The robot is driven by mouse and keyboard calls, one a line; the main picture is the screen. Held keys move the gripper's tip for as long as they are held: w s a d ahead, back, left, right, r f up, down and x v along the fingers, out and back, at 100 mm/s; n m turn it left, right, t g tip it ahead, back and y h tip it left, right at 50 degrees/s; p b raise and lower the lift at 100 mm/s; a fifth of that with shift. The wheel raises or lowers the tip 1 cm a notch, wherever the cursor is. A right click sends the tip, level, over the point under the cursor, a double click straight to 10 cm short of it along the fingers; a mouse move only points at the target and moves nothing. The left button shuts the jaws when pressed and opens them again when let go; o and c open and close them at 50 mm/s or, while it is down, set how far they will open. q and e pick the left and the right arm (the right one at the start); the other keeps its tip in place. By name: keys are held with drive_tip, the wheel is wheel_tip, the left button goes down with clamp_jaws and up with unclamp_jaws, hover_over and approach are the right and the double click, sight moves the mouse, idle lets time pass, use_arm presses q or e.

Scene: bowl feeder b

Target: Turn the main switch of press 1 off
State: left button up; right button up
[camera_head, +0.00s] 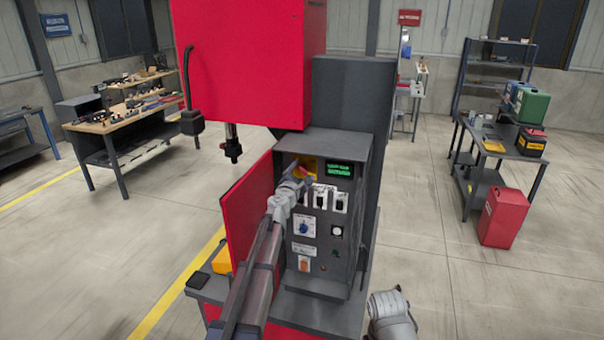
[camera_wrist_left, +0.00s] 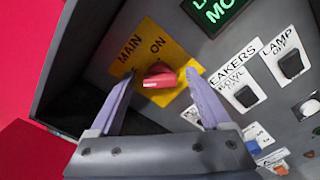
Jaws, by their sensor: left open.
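The main switch (camera_wrist_left: 160,77) of the press is a red rotary knob on a yellow plate (camera_wrist_left: 150,45) marked MAIN and ON. Its grip bar lies roughly level across the left wrist view. In the head view the yellow plate (camera_head: 309,163) is at the upper left of the grey control panel (camera_head: 322,240), partly hidden by my gripper. My left gripper (camera_head: 299,176) is open in front of the plate. In the left wrist view its two fingers (camera_wrist_left: 160,88) stand on either side of the knob, with gaps visible.
A red cabinet door (camera_head: 245,212) stands open left of the panel, beside my left arm. Right of the knob are breaker and lamp switches (camera_wrist_left: 242,92) and a green lit display (camera_head: 340,169). The red press head (camera_head: 245,65) overhangs above.

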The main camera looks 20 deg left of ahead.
use_arm(q)
drive_tip(key=s, duration=0.7)
drive_tip(key=shift+s+a, duration=0.15)
drive_tip(key=shift+s, duration=0.25)
